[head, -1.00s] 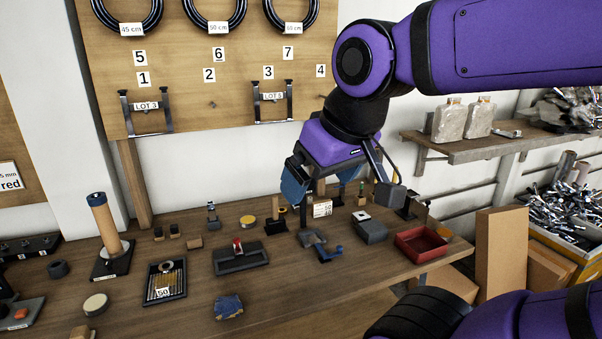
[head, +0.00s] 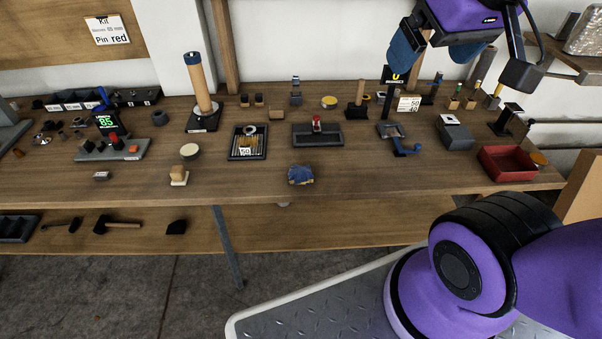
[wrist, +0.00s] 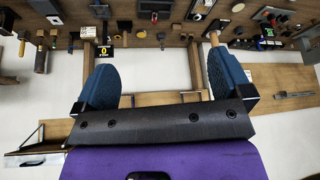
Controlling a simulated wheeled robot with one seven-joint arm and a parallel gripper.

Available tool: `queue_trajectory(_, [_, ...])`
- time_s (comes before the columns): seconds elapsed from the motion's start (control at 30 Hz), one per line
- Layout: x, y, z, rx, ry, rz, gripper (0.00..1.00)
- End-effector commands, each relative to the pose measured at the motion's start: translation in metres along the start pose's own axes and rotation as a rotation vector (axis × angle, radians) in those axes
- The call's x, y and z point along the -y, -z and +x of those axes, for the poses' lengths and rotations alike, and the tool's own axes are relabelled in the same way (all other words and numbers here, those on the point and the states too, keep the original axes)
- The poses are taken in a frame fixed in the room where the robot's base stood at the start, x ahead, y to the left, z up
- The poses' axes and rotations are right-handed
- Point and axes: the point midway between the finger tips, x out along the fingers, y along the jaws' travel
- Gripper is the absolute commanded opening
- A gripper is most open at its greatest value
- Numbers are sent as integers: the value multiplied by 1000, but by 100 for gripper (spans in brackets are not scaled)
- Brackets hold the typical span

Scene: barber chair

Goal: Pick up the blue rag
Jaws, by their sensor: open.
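The blue rag (head: 301,175) is a small crumpled dark-blue cloth lying near the front edge of the wooden workbench (head: 380,180), around the middle of the head view. I cannot make it out in the wrist view. My gripper (head: 455,62) is up at the upper right of the head view, above and behind the rag and well apart from it. In the wrist view its two blue fingers (wrist: 154,88) stand wide apart with nothing between them.
A red tray (head: 507,164) and a grey box (head: 456,136) stand right of the rag. A slotted black tray (head: 247,143), a dark holder with a red part (head: 317,134) and a round tin (head: 190,151) lie behind or left. The bench front around the rag is mostly clear.

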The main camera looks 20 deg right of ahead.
Motion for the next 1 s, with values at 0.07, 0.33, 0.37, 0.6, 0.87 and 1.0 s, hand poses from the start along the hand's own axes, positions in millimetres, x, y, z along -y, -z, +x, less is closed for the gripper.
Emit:
queue_trajectory(0.07, [0, 0, 0, 0, 0, 0, 97])
queue_trajectory(0.33, [1, 6, 5, 11, 9, 4, 100])
queue_trajectory(0.37, [2, 10, 7, 17, 14, 6, 100])
queue_trajectory(0.6, [11, 50, 44, 86, 64, 43, 100])
queue_trajectory(0.87, [23, 91, 102, 166, 100, 99, 100])
queue_trajectory(1.0, [30, 108, 138, 209, 107, 130, 100])
